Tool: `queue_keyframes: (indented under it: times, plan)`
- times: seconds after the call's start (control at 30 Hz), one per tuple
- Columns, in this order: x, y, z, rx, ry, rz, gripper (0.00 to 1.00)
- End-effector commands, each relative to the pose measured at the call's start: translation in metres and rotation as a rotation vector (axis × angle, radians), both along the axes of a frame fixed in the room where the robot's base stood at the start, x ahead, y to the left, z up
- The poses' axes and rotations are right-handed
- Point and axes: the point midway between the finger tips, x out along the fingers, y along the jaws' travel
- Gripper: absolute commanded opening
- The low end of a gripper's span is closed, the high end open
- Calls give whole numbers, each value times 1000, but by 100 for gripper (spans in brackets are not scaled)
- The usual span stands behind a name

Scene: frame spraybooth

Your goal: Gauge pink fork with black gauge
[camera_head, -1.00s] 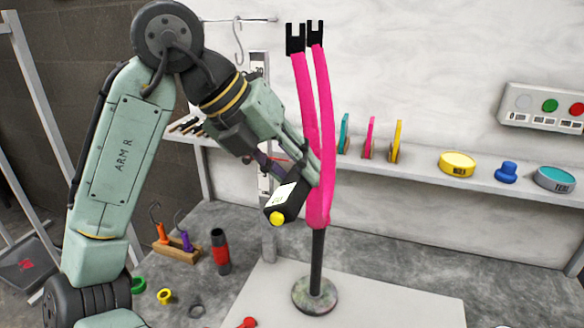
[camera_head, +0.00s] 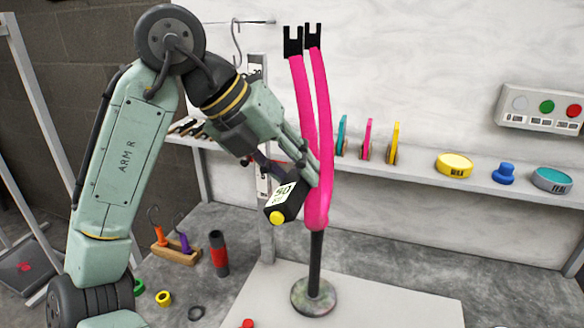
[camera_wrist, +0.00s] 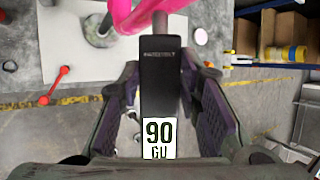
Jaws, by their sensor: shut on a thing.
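The pink fork (camera_head: 325,120) stands upright on a dark post with a round base (camera_head: 314,297), its two black dropout tips at the top. My gripper (camera_head: 296,172) is shut on the black gauge (camera_head: 285,200), a dark block with a yellow button. In the wrist view the gauge (camera_wrist: 159,80) lies between the purple-padded fingers (camera_wrist: 163,100), its display reading "90 GU". The gauge's far end is close to the pink fork (camera_wrist: 140,12) there. Whether it touches the fork I cannot tell.
A shelf (camera_head: 420,176) behind carries coloured discs and tubs. A button panel (camera_head: 544,107) hangs on the right wall.

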Motion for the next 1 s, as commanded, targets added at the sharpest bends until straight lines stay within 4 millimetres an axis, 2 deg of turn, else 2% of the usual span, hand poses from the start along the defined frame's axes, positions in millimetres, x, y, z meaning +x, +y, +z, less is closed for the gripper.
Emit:
queue_keyframes:
  times: [0.47, 1.0]
  plan:
    - [-3, 1, 0, -1, -2, 1, 0]
    - [-43, 15, 1, -1, -1, 2, 0]
